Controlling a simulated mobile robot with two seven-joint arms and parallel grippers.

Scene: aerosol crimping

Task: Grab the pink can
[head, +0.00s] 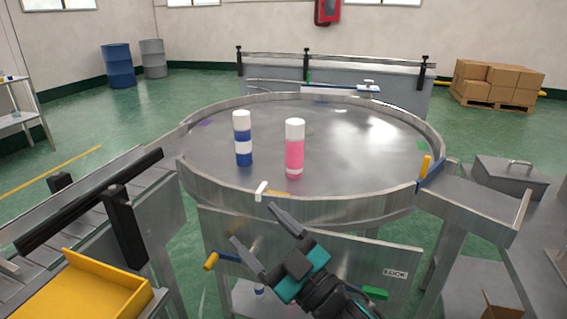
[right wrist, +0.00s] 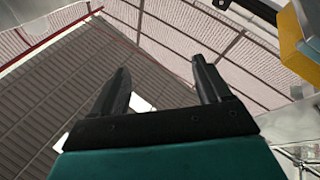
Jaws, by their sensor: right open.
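The pink can (head: 295,155) has a white cap and a white band near its base. It stands upright on the round metal table (head: 330,207), right of a blue-and-white can (head: 243,140). My right gripper (head: 254,226) is open and empty in front of the table's near rim, below and nearer than the pink can. In the right wrist view its two fingers (right wrist: 160,85) are apart with nothing between them, and neither can shows there. My left gripper is not in either view.
The table has a raised metal rim. A conveyor with a black rail (head: 90,200) and a yellow tray (head: 95,290) lie at the left. A metal chute (head: 470,200) leaves the table at the right.

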